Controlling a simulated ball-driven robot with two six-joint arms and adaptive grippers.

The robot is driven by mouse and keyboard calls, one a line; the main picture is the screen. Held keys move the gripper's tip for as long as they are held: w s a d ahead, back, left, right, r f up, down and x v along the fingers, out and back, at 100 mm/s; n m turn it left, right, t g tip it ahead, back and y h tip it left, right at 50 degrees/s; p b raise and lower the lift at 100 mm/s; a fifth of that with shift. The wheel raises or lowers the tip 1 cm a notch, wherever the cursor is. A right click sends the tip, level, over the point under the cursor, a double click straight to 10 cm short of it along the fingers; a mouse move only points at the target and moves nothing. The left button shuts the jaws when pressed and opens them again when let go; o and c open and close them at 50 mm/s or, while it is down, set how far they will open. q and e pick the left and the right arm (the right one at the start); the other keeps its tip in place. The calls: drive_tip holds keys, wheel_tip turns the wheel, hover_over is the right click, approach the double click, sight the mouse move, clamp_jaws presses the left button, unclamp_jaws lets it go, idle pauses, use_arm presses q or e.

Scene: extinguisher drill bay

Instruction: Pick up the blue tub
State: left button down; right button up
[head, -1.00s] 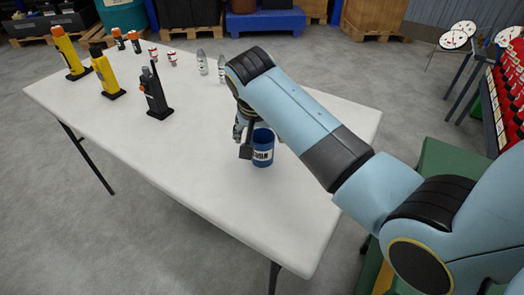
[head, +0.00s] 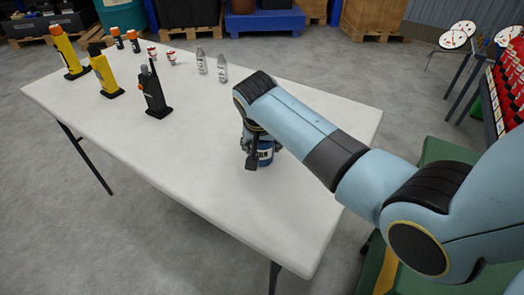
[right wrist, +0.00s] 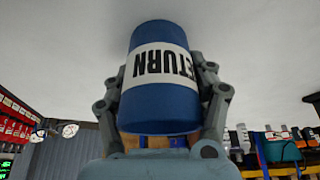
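The blue tub (head: 264,155) stands upright on the white table, partly hidden behind my right gripper. It shows large in the right wrist view (right wrist: 160,100), with a white band that reads "RETURN" upside down. My right gripper (head: 262,148) is at the tub, its fingers on either side. In the right wrist view the fingers (right wrist: 162,80) lie close along both sides, with no clear gap. I cannot tell whether they press on it. My left gripper is not in view.
On the white table (head: 205,215), two clear bottles (head: 222,69) stand behind the tub. A black device (head: 154,95), yellow devices (head: 104,74) and small red-white cans (head: 172,58) stand further left. The table's front is clear.

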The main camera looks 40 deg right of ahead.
drive_tip(key=c, duration=0.6)
drive_tip(key=shift+r, duration=0.1)
